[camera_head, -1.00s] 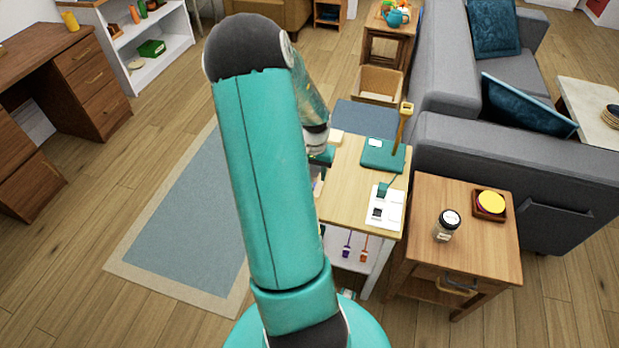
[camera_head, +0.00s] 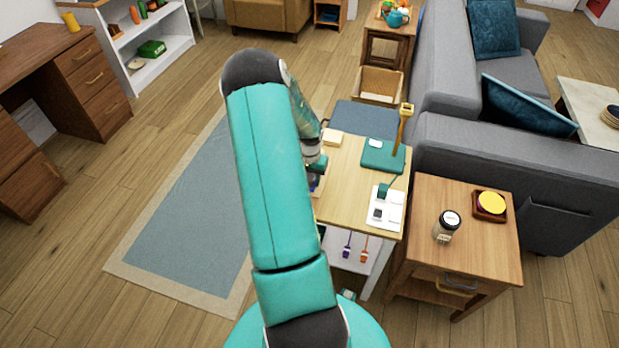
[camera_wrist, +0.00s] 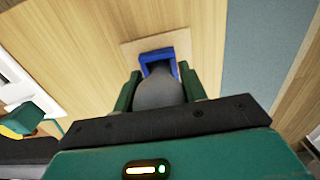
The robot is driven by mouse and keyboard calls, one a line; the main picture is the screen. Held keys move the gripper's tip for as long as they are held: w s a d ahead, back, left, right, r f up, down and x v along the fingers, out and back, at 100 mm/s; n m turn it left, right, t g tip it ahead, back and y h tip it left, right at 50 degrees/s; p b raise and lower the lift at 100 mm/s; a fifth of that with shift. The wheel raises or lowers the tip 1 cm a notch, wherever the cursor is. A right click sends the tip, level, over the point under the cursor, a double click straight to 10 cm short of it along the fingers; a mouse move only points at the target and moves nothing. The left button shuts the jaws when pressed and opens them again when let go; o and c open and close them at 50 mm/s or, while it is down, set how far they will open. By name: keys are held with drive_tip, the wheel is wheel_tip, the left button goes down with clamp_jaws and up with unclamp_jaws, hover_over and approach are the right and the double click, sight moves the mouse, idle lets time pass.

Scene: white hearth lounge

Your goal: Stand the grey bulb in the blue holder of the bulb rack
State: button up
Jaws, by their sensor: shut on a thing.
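In the wrist view my gripper (camera_wrist: 165,92) is shut on the grey bulb (camera_wrist: 158,93), with a green finger on each side of it. The bulb's far end is at the blue holder (camera_wrist: 160,56), a squared blue frame on a pale wooden base (camera_wrist: 130,48). I cannot tell whether the bulb is inside the holder or just above it. In the head view my gripper (camera_head: 316,168) is at the left edge of the light wooden table (camera_head: 345,165), mostly behind my arm. The bulb cannot be made out there.
On the table are a teal case (camera_head: 383,155), a yellow upright piece (camera_head: 404,125), a cream block (camera_head: 333,138) and a white sheet (camera_head: 386,208) with small items. A brown side table (camera_head: 470,245) with a jar (camera_head: 447,226) stands at the right. The grey sofa (camera_head: 500,150) is beyond.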

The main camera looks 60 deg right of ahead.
drive_tip(key=shift+f, duration=0.1)
drive_tip(key=o, duration=1)
drive_tip(key=shift+c, duration=0.2)
wheel_tip(320, 180, up, 12)
drive_tip(key=shift+r, duration=0.15)
